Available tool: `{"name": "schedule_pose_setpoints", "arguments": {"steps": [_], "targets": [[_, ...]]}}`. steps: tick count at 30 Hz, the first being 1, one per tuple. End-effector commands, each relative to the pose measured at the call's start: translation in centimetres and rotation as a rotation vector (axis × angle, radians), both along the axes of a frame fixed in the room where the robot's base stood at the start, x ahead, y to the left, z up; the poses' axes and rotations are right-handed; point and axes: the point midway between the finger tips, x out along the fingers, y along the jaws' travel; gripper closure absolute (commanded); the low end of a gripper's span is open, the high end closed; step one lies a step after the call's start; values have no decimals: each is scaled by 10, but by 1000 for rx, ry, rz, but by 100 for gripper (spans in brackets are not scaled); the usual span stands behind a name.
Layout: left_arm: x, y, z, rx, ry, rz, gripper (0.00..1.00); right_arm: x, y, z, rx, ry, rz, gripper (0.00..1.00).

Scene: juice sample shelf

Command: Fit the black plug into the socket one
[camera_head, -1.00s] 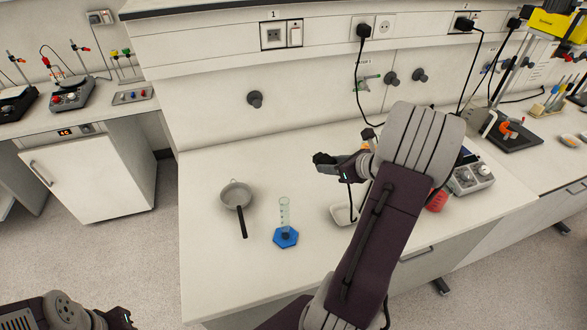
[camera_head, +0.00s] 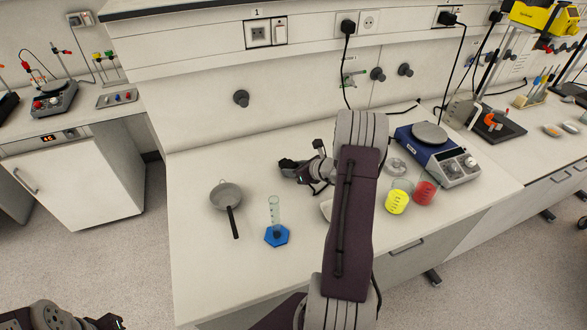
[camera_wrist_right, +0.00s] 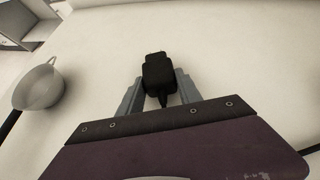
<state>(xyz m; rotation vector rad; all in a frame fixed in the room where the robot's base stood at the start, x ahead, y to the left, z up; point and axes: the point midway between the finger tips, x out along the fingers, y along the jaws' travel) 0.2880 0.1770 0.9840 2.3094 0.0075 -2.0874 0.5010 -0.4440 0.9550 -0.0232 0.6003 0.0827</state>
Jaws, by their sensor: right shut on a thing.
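Socket one (camera_head: 258,34) is a grey outlet under the label "1" on the wall panel, with nothing plugged in. It is above and left of the plug, well apart. My left gripper (camera_head: 108,322) is at the bottom left edge, mostly cut off.
A grey pan (camera_head: 226,196) and a cylinder on a blue base (camera_head: 276,236) stand left of my right arm. A yellow beaker (camera_head: 397,199), a red beaker (camera_head: 424,190) and a blue hotplate (camera_head: 432,148) stand right of it. A wall knob (camera_head: 241,98) sticks out below socket one.

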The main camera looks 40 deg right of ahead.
Motion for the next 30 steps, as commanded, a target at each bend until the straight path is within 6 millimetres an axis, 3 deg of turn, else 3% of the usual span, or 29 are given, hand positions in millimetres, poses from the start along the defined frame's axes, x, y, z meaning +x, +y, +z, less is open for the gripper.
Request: {"name": "schedule_pose_setpoints", "arguments": {"steps": [13, 14, 15, 16, 24, 27, 30], "targets": [[0, 0, -10, 0, 0, 0, 64, 0, 0, -7, 0, -1, 0, 100], [0, 0, -8, 0, 0, 0, 64, 0, 0, -6, 0, -1, 0, 50], [0, 0, -8, 0, 0, 0, 64, 0, 0, -5, 0, -1, 0, 39], [0, 0, -8, 0, 0, 0, 64, 0, 0, -5, 0, -1, 0, 37], [0, 0, -7, 0, 0, 0, 64, 0, 0, -5, 0, -1, 0, 37], [0, 0, 4, 0, 0, 0, 64, 0, 0, 5, 0, -1, 0, 37], [0, 0, -3, 0, 0, 0, 64, -16, -3, 12, -2, -2, -5, 37]]}}
